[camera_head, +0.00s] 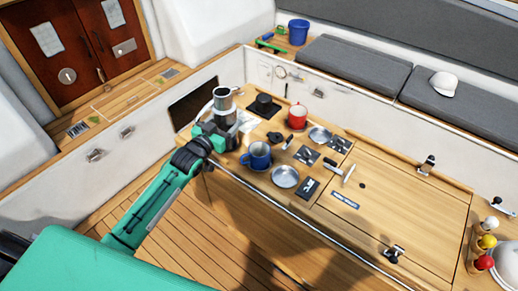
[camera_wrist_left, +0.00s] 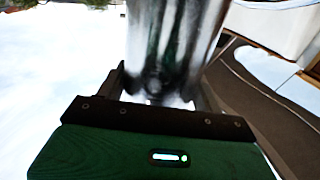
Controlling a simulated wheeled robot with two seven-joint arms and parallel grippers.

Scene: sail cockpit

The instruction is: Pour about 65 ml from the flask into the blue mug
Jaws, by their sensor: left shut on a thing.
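The flask (camera_head: 223,100) is a shiny metal cylinder at the left end of the wooden counter. My left gripper (camera_head: 222,127) is shut on it; in the left wrist view the flask (camera_wrist_left: 172,45) stands between the fingers of the gripper (camera_wrist_left: 165,95). It looks about upright, and its base is hidden by the gripper, so I cannot tell if it touches the counter. The blue mug (camera_head: 257,156) stands upright on the counter, to the right of and nearer than the gripper, apart from it. The mug's contents are not clear. My right gripper is not in view.
A red mug (camera_head: 297,117) and a black object (camera_head: 264,104) stand behind the blue mug. A metal dish (camera_head: 285,176) is close to its right, and a dark lid-like piece (camera_head: 274,138) lies behind it. A rail (camera_head: 300,226) runs along the counter's front edge.

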